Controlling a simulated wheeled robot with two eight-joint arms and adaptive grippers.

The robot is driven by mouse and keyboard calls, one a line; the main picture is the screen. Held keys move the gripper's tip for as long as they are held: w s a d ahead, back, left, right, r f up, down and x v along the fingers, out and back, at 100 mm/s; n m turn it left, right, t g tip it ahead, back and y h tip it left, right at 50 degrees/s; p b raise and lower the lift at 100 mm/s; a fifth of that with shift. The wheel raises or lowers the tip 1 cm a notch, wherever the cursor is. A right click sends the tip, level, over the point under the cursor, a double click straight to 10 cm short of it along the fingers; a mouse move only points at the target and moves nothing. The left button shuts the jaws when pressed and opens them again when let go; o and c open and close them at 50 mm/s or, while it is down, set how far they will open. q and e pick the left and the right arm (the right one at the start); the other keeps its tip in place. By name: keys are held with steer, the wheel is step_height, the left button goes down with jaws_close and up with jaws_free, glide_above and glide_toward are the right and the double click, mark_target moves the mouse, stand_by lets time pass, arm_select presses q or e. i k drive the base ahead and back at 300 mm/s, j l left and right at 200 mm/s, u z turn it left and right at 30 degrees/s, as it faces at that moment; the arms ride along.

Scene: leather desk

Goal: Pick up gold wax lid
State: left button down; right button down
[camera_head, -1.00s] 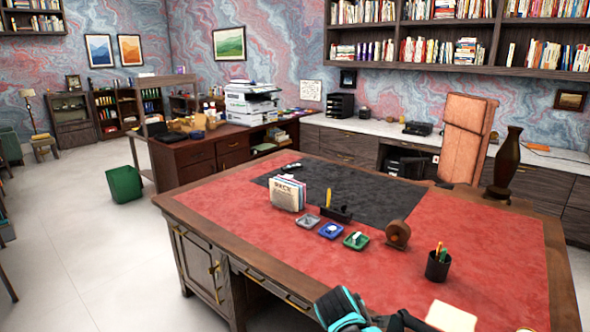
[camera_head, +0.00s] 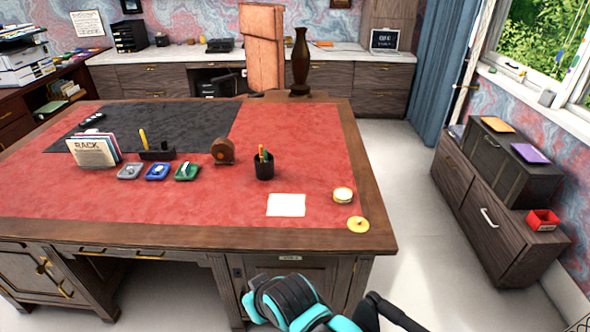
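A gold lid (camera_head: 357,224), a small round disc with a little knob on top, lies near the front right corner of the desk. Part of one of my arms, black and cyan, shows at the bottom edge in front of the desk, below the desk top.
A cream paper (camera_head: 286,205) lies left of the tin. A black pen cup (camera_head: 264,168), a brown tape dispenser (camera_head: 223,151) and small coloured trays stand farther left. The desk's right edge (camera_head: 375,200) is close to the lid. Open floor (camera_head: 425,230) lies right of the desk.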

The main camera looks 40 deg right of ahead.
mark_target(358, 224)
steer(key=z, duration=1.7)
steer(key=i, duration=0.15)
steer(key=u, duration=0.05)
